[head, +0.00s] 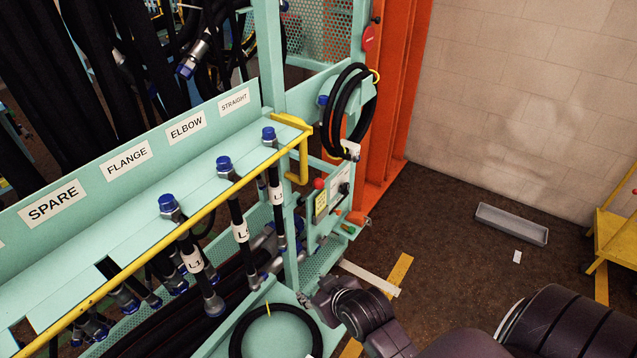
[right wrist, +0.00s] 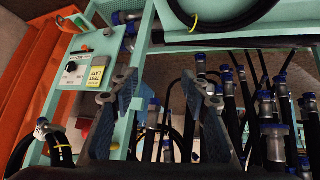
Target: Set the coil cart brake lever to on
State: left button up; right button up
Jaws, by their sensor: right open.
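The teal coil cart (head: 300,225) stands left of centre, with a small control panel on its end. A red ball knob (head: 319,184) sits at this panel, beside a yellow tag (head: 321,204) and a white plate (head: 341,183). I cannot tell for sure which part is the brake lever or its setting. My right gripper (head: 318,293) is low in the head view, below the panel and close to the cart's end. In the right wrist view its two fingers (right wrist: 165,95) are apart with nothing held between them; the yellow tag (right wrist: 96,76) lies left of them. My left gripper is not seen.
Several hoses with blue caps (head: 168,205) hang along the rail with a yellow edge. A black hose coil (head: 345,110) hangs at the cart's corner. An orange post (head: 390,110) stands behind.

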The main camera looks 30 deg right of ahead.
aim_at(319, 189)
jog(key=w+d+r+m+t+h, duration=0.1)
jog(key=w+d+r+t+h, duration=0.1)
jog(key=w+d, duration=0.2)
jog(key=w+d+r+m+t+h, duration=0.2)
jog(key=w+d+r+t, duration=0.1)
jog(key=w+d, duration=0.2)
jog(key=w+d+r+m+t+h, duration=0.1)
jog(key=w+d+r+t+h, duration=0.1)
jog(key=w, duration=0.6)
jog(key=shift+w+d+r+t+h, duration=0.1)
jog(key=shift+d+r+t+h, duration=0.15)
jog(key=shift+d, duration=0.45)
jog(key=shift+d+r+t+h, duration=0.15)
jog(key=shift+d+r, duration=0.15)
jog(key=shift+d, duration=0.35)
jog(key=shift+w+d+m+b, duration=0.2)
jog(key=shift+w+m+b, duration=0.05)
jog(key=shift+m+b, duration=0.05)
jog(key=b+x, duration=0.4)
jog(key=x, duration=0.2)
jog(key=shift+f, duration=0.15)
jog(key=shift+w+d, duration=0.2)
jog(key=shift+w, duration=0.35)
jog(key=shift+r, duration=0.25)
